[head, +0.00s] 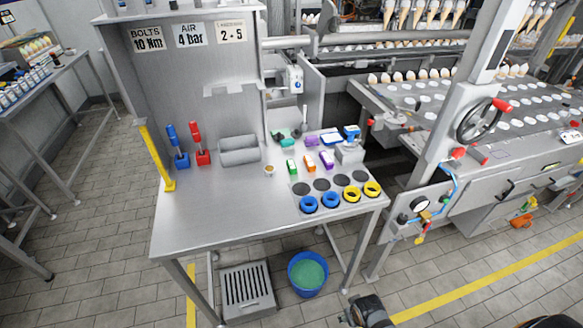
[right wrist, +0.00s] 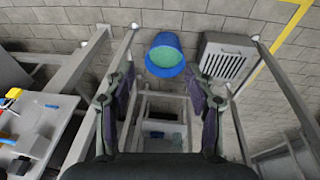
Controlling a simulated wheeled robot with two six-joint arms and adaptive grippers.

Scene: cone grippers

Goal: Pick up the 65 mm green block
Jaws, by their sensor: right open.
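A small green block (head: 291,166) with a pale face stands on the steel workbench (head: 215,218), right of the middle. An orange block (head: 309,163) and a purple block (head: 327,160) stand in a row to its right. Their sizes in millimetres cannot be read. My right gripper (right wrist: 160,68) shows in the right wrist view, open and with nothing between its fingers, well away from the green block. A dark part of my own arm shows at the bottom of the head view. My left gripper is not in view.
Blue rings (head: 309,204) and yellow rings (head: 372,189) lie along the bench's front right, near dark round spots. A small cup (head: 269,170) and a grey bin (head: 239,150) are left of the blocks. A blue bucket (head: 308,274) stands on the floor. The bench's front left is clear.

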